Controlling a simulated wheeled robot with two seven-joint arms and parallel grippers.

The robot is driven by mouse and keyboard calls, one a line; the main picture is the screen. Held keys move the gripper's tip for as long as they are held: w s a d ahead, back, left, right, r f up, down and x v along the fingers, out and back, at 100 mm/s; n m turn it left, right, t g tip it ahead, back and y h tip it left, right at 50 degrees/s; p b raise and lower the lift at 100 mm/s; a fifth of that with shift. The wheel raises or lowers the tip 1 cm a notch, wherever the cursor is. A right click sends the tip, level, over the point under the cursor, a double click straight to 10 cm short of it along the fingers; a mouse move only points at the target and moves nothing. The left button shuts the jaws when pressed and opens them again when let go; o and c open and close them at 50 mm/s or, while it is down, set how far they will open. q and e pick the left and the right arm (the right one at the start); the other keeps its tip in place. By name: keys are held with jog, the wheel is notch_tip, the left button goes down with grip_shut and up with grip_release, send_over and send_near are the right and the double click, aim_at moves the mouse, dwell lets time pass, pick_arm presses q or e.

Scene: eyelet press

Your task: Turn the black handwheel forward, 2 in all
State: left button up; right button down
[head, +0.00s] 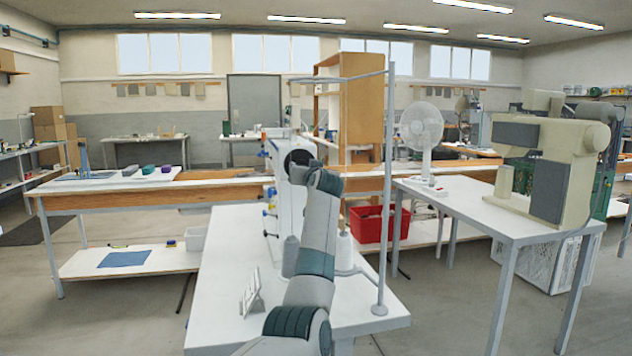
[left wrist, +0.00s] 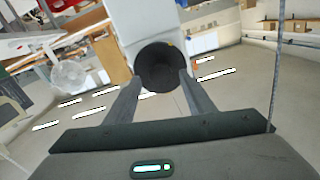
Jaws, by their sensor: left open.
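The black handwheel (head: 298,157) is on the near end of the white eyelet press (head: 284,203), partly covered by my left arm in the head view. In the left wrist view, the wheel (left wrist: 163,66) shows as a dark round face at the end of the pale press body (left wrist: 145,20). My left gripper (left wrist: 162,78) is open, with one finger at each side of the wheel's rim. I cannot tell whether the fingers touch it. In the head view the left fingers are too hidden to make out. My right gripper is in neither view.
The press stands on a white table (head: 225,290) with a small white stand (head: 250,293) at the front. A thin grey pole (head: 388,200) rises at the table's right side. A red bin (head: 370,224) is behind. A beige machine (head: 560,160) and a fan (head: 421,127) stand on the right table.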

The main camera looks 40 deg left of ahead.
pick_arm(q)
jog(key=b+v, duration=0.1)
jog(key=v, duration=1.4)
pick_arm(e)
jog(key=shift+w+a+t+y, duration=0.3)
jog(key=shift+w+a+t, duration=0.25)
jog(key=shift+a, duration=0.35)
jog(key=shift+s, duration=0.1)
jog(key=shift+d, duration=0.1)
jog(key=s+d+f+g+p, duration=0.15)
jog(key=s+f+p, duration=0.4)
jog(key=p, duration=1.65)
pick_arm(q)
jog(key=m+p, duration=0.5)
jog(key=m, duration=0.6)
jog(key=m+p, duration=0.5)
jog(key=m, duration=0.6)
jog(key=s+m+p, duration=0.1)
jog(key=m+p, duration=0.4)
jog(key=m, duration=0.6)
jog(key=shift+s+d+f, duration=0.1)
jog(key=shift+f, duration=0.05)
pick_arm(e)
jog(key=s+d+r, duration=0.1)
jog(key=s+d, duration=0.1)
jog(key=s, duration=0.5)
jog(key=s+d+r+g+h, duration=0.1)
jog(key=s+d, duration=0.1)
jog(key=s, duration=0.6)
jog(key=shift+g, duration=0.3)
